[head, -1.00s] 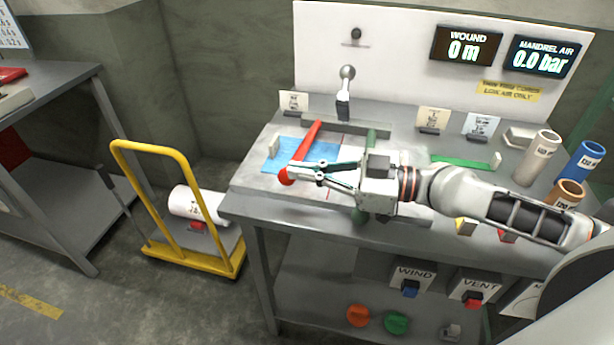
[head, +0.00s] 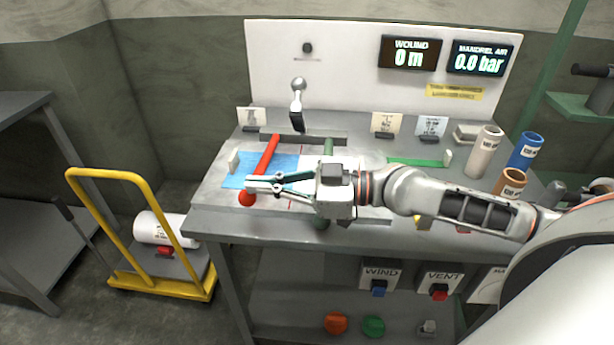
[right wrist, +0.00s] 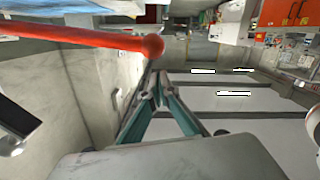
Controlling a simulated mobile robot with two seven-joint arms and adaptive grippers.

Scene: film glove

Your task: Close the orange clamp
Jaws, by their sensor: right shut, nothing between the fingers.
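The clamp appears to be the red-orange bar with a ball at its near end (head: 265,160). It lies over the left side of the blue sheet (head: 232,178) on the bench. In the right wrist view, the bar (right wrist: 75,36) crosses the top left and its ball end (right wrist: 153,46) sits just beyond my fingertips. My right gripper (head: 250,184) is shut and empty, with its tips beside the ball end in the head view. In the right wrist view, the tips (right wrist: 157,88) meet below the ball; I cannot tell whether they touch it. My left gripper is not in view.
A ball-topped lever (head: 298,100) stands at the back. Several tubes (head: 485,152) stand on the bench's right. A yellow trolley (head: 163,290) with a white roll stands left of the bench.

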